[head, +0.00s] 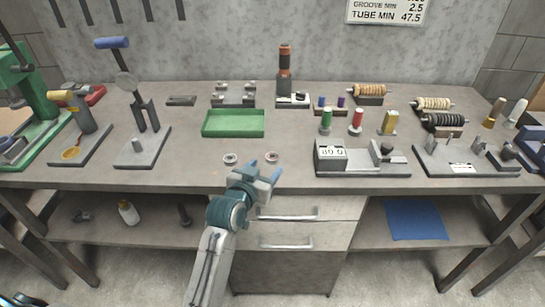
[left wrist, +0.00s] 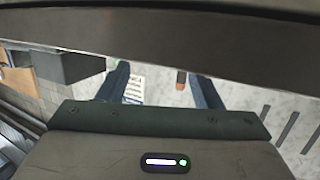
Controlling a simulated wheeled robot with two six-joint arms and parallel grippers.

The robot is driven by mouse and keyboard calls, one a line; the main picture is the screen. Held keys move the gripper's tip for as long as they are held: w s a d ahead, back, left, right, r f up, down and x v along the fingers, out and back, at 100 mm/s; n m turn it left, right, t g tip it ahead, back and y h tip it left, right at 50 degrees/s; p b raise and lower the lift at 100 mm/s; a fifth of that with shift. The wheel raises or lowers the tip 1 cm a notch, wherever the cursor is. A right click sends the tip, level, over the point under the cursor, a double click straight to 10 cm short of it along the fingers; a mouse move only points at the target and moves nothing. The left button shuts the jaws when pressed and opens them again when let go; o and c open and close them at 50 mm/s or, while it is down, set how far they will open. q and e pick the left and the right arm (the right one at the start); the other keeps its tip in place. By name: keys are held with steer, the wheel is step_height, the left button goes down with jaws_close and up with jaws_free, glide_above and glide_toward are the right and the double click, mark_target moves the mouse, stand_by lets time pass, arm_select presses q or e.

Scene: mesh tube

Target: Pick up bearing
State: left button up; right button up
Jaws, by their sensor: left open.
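Two small ring-shaped bearings lie on the bench near its front edge: a grey one (head: 230,158) and one with a reddish-brown centre (head: 271,156). My left gripper (head: 263,168) is open and empty at the front edge of the bench, just in front of the reddish bearing and to the right of the grey one. Its two fingers also show in the left wrist view (left wrist: 160,78), with nothing between them. No bearing can be made out in that view.
A green tray (head: 233,134) sits behind the bearings. A grey gauge block with a display (head: 362,158) stands to the right, a stand with a round lens (head: 143,130) to the left. Drawers (head: 300,228) are below.

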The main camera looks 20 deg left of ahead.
mark_target(271, 159)
arm_select(q)
steer(key=x, duration=0.1)
steer(key=p+x, duration=0.1)
steer(key=x, duration=0.1)
steer(key=shift+w+a+r, duration=0.15)
steer(key=shift+w+a, duration=0.05)
steer(key=shift+w, duration=0.2)
steer(key=shift+w+d+f, duration=0.1)
steer(key=shift+w+f, duration=0.15)
steer(key=shift+w, duration=0.35)
steer(key=c, duration=1.1)
steer(key=shift+r, duration=0.1)
